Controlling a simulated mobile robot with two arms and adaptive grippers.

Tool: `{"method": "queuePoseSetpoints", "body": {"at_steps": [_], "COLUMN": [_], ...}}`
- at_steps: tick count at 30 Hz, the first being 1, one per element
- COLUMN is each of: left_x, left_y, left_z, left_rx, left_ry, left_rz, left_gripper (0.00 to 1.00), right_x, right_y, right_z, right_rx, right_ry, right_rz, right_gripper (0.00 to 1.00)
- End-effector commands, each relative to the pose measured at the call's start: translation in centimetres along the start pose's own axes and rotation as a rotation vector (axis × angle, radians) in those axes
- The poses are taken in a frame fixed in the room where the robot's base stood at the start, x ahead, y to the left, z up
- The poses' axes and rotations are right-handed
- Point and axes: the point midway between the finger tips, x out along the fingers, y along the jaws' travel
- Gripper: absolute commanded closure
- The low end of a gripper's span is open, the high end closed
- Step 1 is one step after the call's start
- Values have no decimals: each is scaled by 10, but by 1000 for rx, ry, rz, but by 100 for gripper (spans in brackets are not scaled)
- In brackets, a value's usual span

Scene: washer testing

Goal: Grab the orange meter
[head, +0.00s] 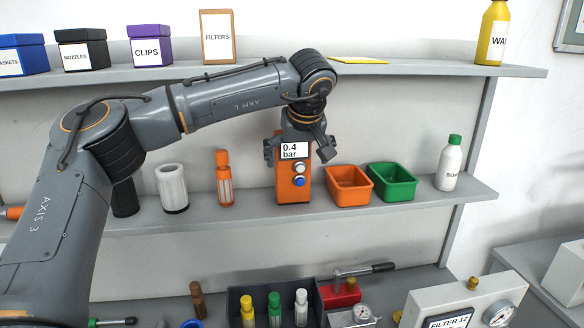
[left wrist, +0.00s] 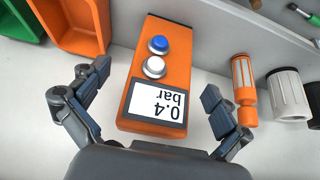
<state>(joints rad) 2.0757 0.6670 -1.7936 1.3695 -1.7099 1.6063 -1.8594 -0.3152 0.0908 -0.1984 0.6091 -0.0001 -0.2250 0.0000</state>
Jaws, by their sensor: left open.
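The orange meter (head: 293,185) stands upright on the middle shelf, with a display reading 0.4 bar, a white button and a blue button. It also fills the middle of the left wrist view (left wrist: 164,66). My left gripper (head: 297,150) is open at the upper part of the meter. In the left wrist view its fingers (left wrist: 148,97) are on either side of the meter, with a visible gap on each side. My right gripper does not show in either view.
An orange bin (head: 348,190) and a green bin (head: 393,184) stand close to the right of the meter. An orange-capped cylinder (head: 224,180) and a white ribbed cylinder (head: 173,188) stand to its left. The upper shelf (head: 420,69) runs above.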

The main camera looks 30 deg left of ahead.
Motion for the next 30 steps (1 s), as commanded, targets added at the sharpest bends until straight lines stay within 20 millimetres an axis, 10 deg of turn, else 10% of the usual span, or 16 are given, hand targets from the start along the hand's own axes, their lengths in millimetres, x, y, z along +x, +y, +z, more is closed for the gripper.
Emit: {"method": "queuePoseSetpoints", "body": {"at_steps": [16,30], "left_x": [42,40], "left_y": [-4,-4], "left_z": [0,-1], "left_rx": [0,-1], "left_ry": [0,4], "left_rz": [0,2], "left_gripper": [0,88], "right_x": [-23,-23], "right_y": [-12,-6], "right_z": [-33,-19], "right_rx": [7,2], "right_ry": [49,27], "right_rz": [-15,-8], "right_gripper": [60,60]}}
